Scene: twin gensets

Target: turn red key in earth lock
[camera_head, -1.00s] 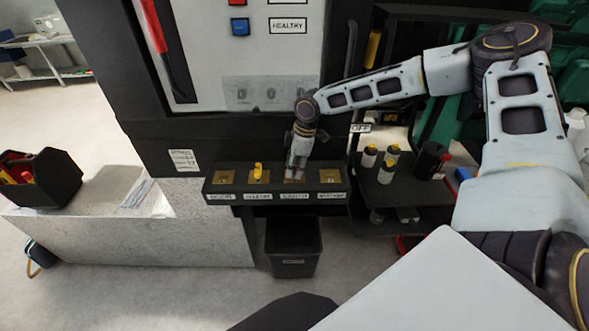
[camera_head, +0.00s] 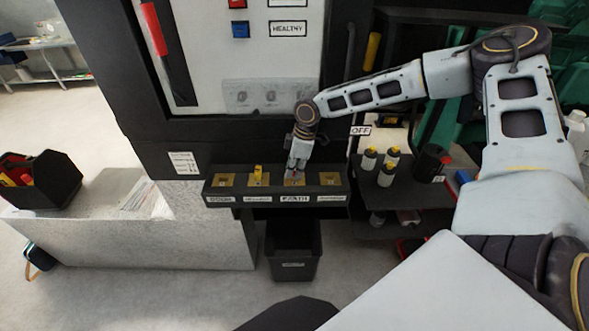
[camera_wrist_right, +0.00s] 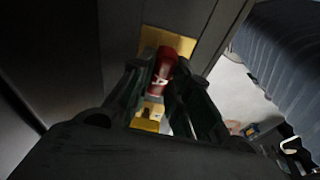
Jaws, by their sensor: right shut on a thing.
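The lock strip (camera_head: 247,199) is a black shelf with several brass lock plates in a row, each over a white label. The third plate from the left is the earth lock (camera_head: 294,180), labelled "EARTH". My right gripper (camera_head: 297,168) is over that plate, pointing down. In the right wrist view, the right gripper (camera_wrist_right: 166,82) is shut on the red key (camera_wrist_right: 164,66), with the brass plate (camera_wrist_right: 168,40) just behind it. Only a little red shows in the head view. A yellow key (camera_head: 258,170) stands in the second lock. My left gripper is out of view.
A black bin (camera_head: 292,250) stands below the strip. A toolbox (camera_head: 38,180) sits on the grey block at left. A white cabinet panel (camera_head: 225,60) rises behind.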

